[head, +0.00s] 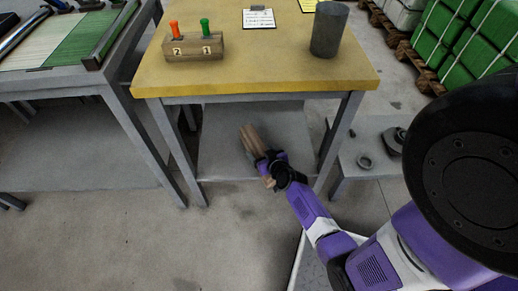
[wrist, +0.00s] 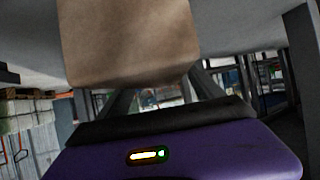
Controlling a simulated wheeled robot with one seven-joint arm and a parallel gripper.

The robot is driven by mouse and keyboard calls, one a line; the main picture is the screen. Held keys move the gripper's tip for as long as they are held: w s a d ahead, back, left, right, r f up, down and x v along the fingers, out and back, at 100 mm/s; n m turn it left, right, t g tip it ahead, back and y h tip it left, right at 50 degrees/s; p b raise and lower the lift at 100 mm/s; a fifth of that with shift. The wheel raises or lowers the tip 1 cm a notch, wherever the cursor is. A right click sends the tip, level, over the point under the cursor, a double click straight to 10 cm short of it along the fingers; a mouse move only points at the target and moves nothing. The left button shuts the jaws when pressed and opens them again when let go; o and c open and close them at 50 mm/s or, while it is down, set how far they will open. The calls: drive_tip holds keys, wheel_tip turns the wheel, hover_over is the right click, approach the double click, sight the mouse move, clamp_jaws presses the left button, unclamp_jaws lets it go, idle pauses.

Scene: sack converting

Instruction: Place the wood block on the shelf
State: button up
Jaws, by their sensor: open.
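The wood block (head: 249,136) is brown and long, and it lies at the lower shelf (head: 218,153) under the yellow-topped table. Its near part is partly hidden by my gripper (head: 266,160), which is open at the block. A small tan patch shows just below the gripper, perhaps the block's near end. In the wrist view the block (wrist: 130,40) is large and close at the top middle. My fingertips are not clear there, so I cannot tell whether they touch it. The grey shelf is the table's lower board.
The yellow tabletop (head: 245,77) overhangs the shelf, with table legs (head: 339,140) at the sides. On top stand a grey cylinder (head: 329,29) and a wooden holder (head: 194,47) with two coloured pegs. A low grey stand (head: 372,158) with dark parts is at right.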

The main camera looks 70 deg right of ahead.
drive_tip(key=p+v, duration=0.2)
drive_tip(key=v, duration=0.7)
drive_tip(key=shift+s+a+r, duration=0.15)
drive_tip(key=shift+a, duration=0.1)
drive_tip(key=s+a+r+n+t+y, duration=0.1)
drive_tip(key=a+r, duration=0.1)
drive_tip(key=a, duration=0.4)
drive_tip(key=s+a+r+n+t, duration=0.1)
drive_tip(key=a+r+n, duration=0.15)
drive_tip(key=a, duration=0.25)
drive_tip(key=s+a+r+n+t+y, duration=0.2)
drive_tip(key=s+a+r+y, duration=0.1)
drive_tip(key=a+r, duration=0.7)
drive_tip(key=s+a+r+n+t+y, duration=0.2)
drive_tip(key=a+r, duration=0.8)
drive_tip(key=r, duration=0.5)
drive_tip(key=s+n+y, duration=0.1)
drive_tip(key=s+y, duration=0.1)
drive_tip(key=shift+s+a+y, duration=0.3)
drive_tip(key=shift+r+n+p, duration=0.15)
drive_tip(key=shift+n+p, duration=0.1)
drive_tip(key=shift+p, duration=0.05)
wheel_tip(320, 180, up, 16)
drive_tip(key=p, duration=1.6)
